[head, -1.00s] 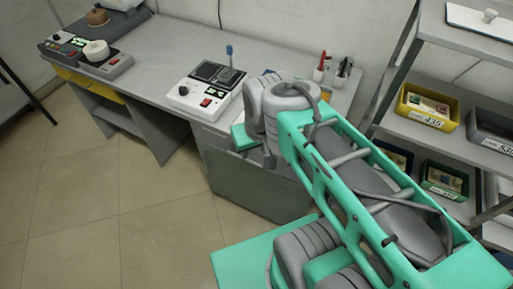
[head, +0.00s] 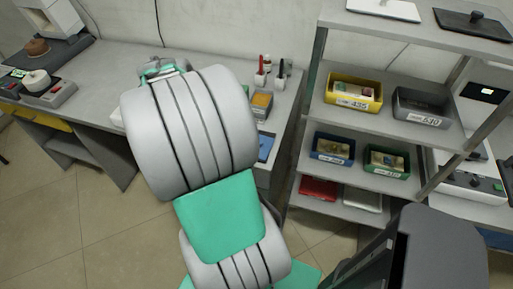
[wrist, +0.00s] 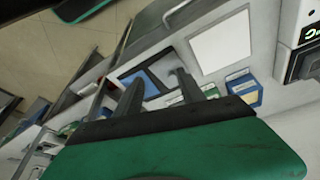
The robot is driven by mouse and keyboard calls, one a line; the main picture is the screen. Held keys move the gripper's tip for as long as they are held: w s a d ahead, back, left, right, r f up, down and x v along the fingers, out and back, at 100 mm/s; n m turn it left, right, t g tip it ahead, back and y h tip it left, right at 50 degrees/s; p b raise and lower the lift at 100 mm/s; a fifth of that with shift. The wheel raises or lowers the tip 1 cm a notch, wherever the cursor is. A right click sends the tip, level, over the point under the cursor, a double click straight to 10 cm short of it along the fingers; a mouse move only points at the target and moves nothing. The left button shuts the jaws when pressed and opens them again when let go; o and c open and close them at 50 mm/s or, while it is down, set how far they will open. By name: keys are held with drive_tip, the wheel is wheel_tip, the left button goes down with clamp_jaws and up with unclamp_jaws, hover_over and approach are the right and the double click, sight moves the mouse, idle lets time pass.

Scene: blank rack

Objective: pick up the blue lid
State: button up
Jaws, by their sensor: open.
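A flat blue piece (head: 265,147) shows at the right end of the desk in the head view; it may be the blue lid. In the wrist view a flat blue patch with a dark border (wrist: 146,82) lies beyond the fingers; I cannot tell if it is the same piece. My gripper (wrist: 158,80) is open in the wrist view, its two grey fingers apart with nothing seen held between them. In the head view my arm hides most of my gripper and the middle of the desk.
A shelf rack stands right of the desk (head: 100,62). It holds a yellow bin (head: 353,92), grey bin (head: 421,107), blue bin (head: 332,148) and green bin (head: 387,162). A white lid (head: 384,9) and black lid (head: 473,23) lie on top, a red lid (head: 318,188) low down.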

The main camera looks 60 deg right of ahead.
drive_tip(key=s+d+f+m, duration=0.1)
drive_tip(key=s+d+m, duration=0.1)
drive_tip(key=s+d+f+m+g, duration=0.1)
drive_tip(key=s+d+m, duration=0.1)
drive_tip(key=s+d, duration=0.1)
drive_tip(key=s+d+f+m+g, duration=0.1)
drive_tip(key=s+d+f+m, duration=0.1)
drive_tip(key=s+d, duration=0.1)
drive_tip(key=shift+s+d+f, duration=0.1)
drive_tip(key=shift+s+d, duration=0.1)
drive_tip(key=shift+s, duration=0.05)
drive_tip(key=p+x, duration=0.1)
drive_tip(key=x, duration=0.5)
drive_tip(key=shift+d+f, duration=0.2)
drive_tip(key=shift+f, duration=0.1)
drive_tip(key=shift+w, duration=0.1)
clamp_jaws()
